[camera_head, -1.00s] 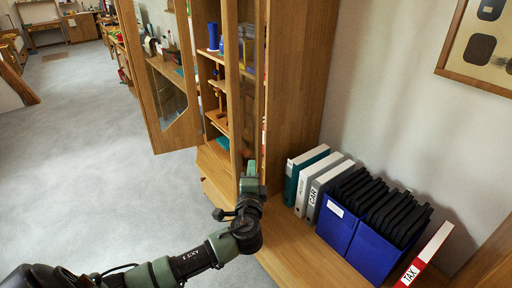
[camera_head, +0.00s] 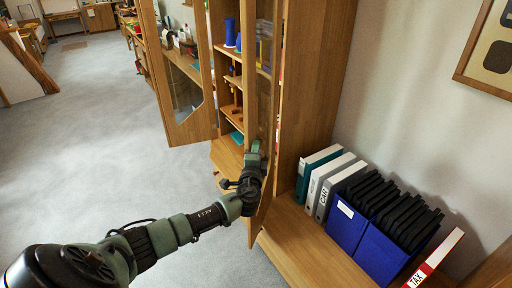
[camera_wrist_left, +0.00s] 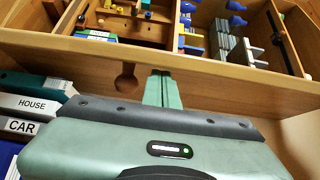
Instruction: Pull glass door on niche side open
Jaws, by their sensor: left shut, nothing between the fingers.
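The wooden cabinet has two glass doors. The far door (camera_head: 184,95) stands wide open to the left. The near glass door, on the niche side (camera_head: 264,95), stands ajar, seen nearly edge-on, with its lower corner out over the floor. My left gripper (camera_head: 256,150) is shut and empty at this door's lower part; the wood hides part of the contact. My right gripper is not in view.
Shelves (camera_head: 232,80) inside the cabinet hold blue and other small items. On the low niche board (camera_head: 290,235) stand binders (camera_head: 318,172), a blue file box (camera_head: 365,235) and a red TAX binder (camera_head: 435,260). Grey floor (camera_head: 110,160) to the left is clear.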

